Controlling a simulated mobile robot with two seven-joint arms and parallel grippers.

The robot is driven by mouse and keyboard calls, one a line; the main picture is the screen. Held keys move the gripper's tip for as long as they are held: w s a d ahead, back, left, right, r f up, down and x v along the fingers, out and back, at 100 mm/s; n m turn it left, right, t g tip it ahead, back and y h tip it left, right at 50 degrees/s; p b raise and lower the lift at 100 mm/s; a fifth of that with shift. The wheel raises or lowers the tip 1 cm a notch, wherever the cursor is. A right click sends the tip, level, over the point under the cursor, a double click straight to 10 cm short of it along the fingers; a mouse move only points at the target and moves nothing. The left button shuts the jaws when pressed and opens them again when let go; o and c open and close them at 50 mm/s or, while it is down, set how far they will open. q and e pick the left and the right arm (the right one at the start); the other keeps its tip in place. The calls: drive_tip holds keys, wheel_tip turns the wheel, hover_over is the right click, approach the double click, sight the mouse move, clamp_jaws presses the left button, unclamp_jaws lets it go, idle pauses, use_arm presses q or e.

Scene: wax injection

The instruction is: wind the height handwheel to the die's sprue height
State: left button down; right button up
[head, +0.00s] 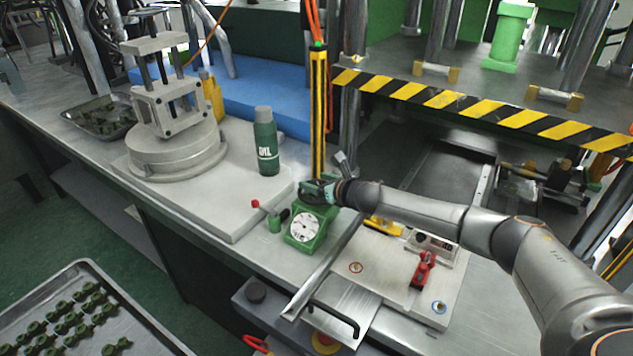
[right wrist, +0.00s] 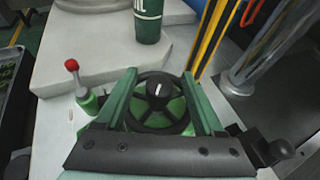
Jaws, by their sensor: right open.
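The height handwheel (right wrist: 185,122) is a dark ring with a black knob (right wrist: 158,88) bearing a white mark at its middle. It sits on top of a green housing (head: 294,246) with a white dial (head: 304,227) at the bench's front. In the head view my right gripper (head: 326,192) is over the wheel and hides most of it. In the right wrist view its two green fingers (right wrist: 159,76) stand apart, on either side of the knob and over the wheel. Whether they touch the rim I cannot tell. I cannot tell which thing is the die. My left gripper is out of view.
A red-knobbed lever (head: 256,204) stands close left of the housing. A green bottle (head: 265,145) and a yellow-black post (head: 319,115) stand behind. A plate with a red clamp (head: 423,270) lies to the right. A grey block fixture (head: 170,105) stands at left.

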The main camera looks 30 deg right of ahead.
drive_tip(key=shift+c, duration=0.2)
clamp_jaws()
idle(0.5)
